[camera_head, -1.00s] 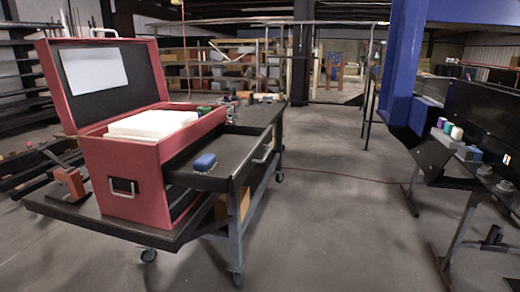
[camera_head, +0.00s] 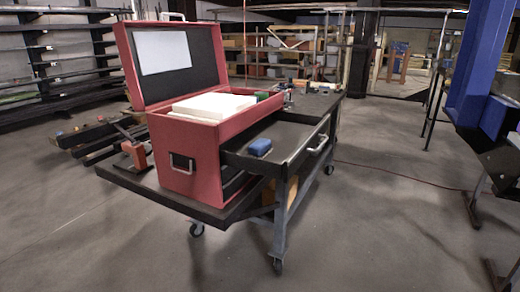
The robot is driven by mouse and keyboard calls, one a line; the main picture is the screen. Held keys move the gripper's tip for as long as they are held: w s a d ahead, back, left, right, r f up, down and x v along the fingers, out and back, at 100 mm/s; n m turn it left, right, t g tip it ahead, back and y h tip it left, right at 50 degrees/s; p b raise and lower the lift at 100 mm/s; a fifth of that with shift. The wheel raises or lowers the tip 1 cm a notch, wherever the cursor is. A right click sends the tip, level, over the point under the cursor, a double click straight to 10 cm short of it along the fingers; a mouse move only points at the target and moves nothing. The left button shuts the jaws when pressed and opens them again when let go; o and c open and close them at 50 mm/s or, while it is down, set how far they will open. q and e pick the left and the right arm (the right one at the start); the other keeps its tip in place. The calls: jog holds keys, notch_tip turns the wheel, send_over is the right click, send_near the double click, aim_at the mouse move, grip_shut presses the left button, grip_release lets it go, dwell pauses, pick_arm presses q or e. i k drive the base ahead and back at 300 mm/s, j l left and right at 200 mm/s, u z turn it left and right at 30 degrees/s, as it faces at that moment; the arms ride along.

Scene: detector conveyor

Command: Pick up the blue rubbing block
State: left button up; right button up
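Neither of my grippers shows in the head view.
The cart top (camera_head: 172,200) juts out in front of the toolbox, and the drawer handle (camera_head: 319,146) faces right. A blue pillar (camera_head: 478,60) and a dark machine with legs stand at the right. Grey floor (camera_head: 390,230) is clear between cart and machine.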

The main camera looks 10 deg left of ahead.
aim_at(259, 150)
jog(key=i+j, duration=0.35)
jog(key=i, duration=0.2)
jog(key=i+j, duration=0.35)
jog(key=i, duration=0.25)
